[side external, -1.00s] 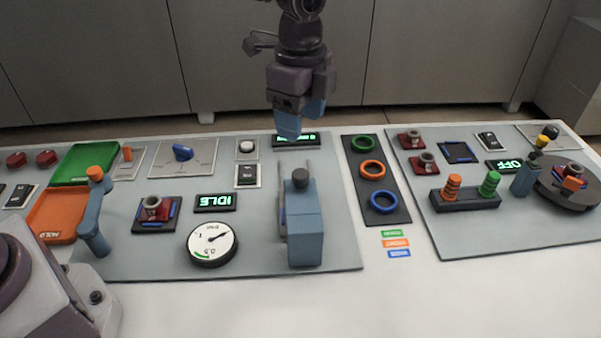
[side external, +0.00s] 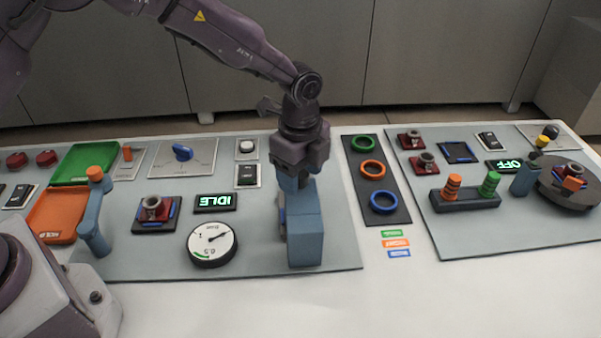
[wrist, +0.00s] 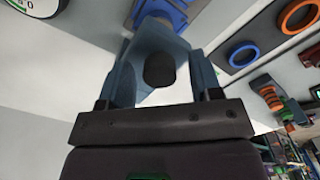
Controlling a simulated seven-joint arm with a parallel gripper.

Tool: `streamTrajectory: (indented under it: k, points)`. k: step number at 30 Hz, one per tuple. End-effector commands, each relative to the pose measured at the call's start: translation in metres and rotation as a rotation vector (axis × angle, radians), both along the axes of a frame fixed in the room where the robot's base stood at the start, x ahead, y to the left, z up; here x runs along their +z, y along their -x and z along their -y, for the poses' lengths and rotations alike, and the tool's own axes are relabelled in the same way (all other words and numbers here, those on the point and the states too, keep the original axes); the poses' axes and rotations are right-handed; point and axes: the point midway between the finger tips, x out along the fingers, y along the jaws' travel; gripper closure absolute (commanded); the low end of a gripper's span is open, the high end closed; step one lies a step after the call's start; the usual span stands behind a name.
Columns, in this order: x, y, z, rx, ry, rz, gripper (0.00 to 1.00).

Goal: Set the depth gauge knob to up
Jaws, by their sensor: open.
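A blue block-shaped stand (side external: 306,236) is in the middle of the panel in the side view. My gripper (side external: 294,184) points down right over its top and hides the dark knob there. In the wrist view, a dark round knob (wrist: 160,70) shows between the two blue fingers of my open gripper (wrist: 163,80); I cannot tell whether either finger touches it. A round white dial gauge (side external: 212,243) lies left of the stand, and part of it shows at the top left of the wrist view (wrist: 20,3).
A dark strip with green, orange and blue rings (side external: 383,202) lies right of the stand. A blue lever post (side external: 93,220) stands farther left.

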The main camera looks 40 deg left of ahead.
Motion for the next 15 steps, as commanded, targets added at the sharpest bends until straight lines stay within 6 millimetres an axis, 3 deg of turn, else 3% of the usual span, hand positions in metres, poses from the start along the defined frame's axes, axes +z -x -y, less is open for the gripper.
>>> streamTrajectory:
  k: [11, 15]
  points:
    - [-0.0062, 0.0001, 0.0001, 0.0, 0.0, 0.0, 0.42]
    - [-0.0061, 0.0001, 0.0001, 0.0, 0.0, 0.0, 0.74]
